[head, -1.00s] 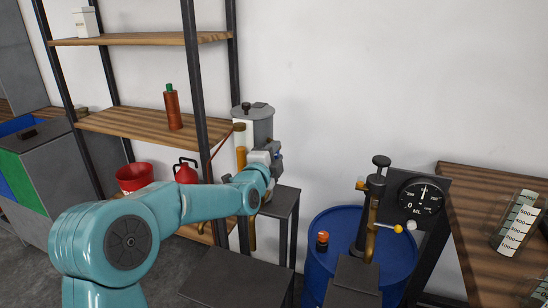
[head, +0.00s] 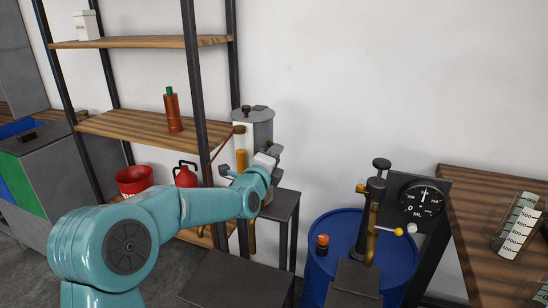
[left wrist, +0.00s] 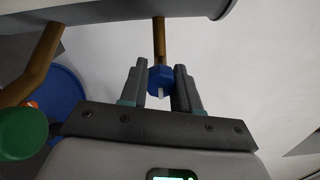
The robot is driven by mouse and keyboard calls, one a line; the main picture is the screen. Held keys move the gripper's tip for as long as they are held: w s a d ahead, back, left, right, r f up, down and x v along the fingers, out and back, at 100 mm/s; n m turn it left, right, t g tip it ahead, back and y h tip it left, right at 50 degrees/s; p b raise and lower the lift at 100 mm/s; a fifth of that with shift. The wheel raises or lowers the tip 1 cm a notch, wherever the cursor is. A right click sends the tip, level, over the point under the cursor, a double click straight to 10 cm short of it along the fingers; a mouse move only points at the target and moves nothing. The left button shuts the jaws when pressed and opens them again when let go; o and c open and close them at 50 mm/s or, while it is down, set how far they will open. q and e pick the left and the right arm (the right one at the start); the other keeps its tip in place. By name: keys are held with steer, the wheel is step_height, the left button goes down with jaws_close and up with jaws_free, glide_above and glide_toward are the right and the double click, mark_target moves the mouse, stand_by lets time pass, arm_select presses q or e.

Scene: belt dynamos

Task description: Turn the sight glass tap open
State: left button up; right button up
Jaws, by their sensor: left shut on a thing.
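The grey tank (head: 263,125) stands on a dark stand by the shelf, with an upright tube, pale above and orange below (head: 241,159), on its left side. In the left wrist view a blue tap handle (left wrist: 160,76) with a small white mark sits at the end of a brass pipe (left wrist: 159,38). My left gripper (left wrist: 160,92) has a finger on each side of this handle and is shut on it. In the head view my left gripper (head: 270,154) is at the tank's lower front, and the handle is hidden there. My right gripper is not in view.
A green knob (left wrist: 22,134) and a second brass pipe (left wrist: 32,68) show at the left wrist view's left. A blue drum (head: 325,245) with a hand pump and a dial (head: 422,198) stand right of the tank. A red jug (head: 186,176) stands behind my arm.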

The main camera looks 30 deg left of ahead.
arm_select(q)
steer(key=shift+r, duration=0.1)
steer(key=o, duration=1.1)
steer(key=shift+d, duration=0.1)
steer(key=shift+c, duration=0.2)
steer(key=shift+s, duration=0.15)
steer(key=b+v, duration=0.1)
steer(key=v, duration=1.5)
steer(key=shift+b, duration=0.4)
steer(key=shift+d, duration=0.1)
